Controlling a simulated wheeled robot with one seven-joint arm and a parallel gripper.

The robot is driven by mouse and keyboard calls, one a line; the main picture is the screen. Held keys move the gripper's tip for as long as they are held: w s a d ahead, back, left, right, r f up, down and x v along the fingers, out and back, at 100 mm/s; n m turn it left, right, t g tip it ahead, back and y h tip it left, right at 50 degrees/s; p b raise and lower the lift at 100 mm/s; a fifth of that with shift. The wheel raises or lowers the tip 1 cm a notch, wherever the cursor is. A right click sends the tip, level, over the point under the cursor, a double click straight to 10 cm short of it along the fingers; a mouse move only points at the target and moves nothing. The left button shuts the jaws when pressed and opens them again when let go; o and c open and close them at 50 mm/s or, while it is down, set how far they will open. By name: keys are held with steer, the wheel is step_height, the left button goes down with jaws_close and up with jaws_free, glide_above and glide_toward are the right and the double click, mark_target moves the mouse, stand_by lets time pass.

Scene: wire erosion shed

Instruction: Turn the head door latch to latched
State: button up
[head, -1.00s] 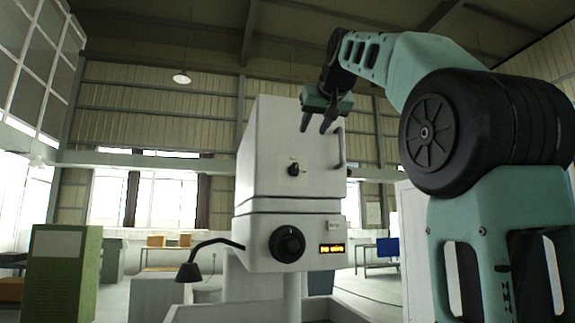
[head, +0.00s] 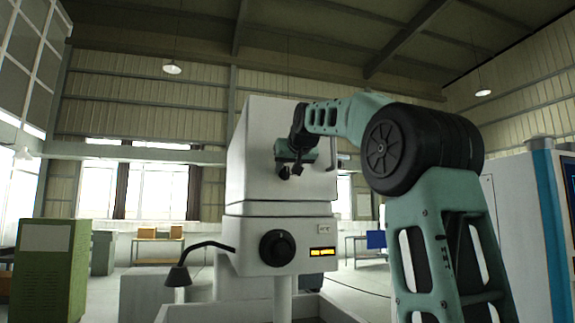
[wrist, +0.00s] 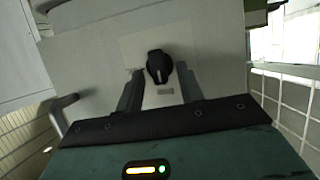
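The head door latch (wrist: 159,68) is a small black knob with a pale mark on it, on a light plate on the white machine head door (head: 257,165). In the wrist view the pale mark points roughly along the picture's vertical. My gripper (wrist: 158,70) is open, with one dark finger to each side of the knob and gaps between. I cannot tell whether the tips reach the knob's depth. In the head view my gripper (head: 290,172) is in front of the door and largely covers the knob.
A bar handle (head: 333,155) stands out at the door's right edge. A lamp on a bent arm (head: 178,275) sticks out to the left. A green cabinet (head: 50,270) stands far left.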

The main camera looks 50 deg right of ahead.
steer(key=shift+w, duration=0.1)
steer(key=c, duration=0.7)
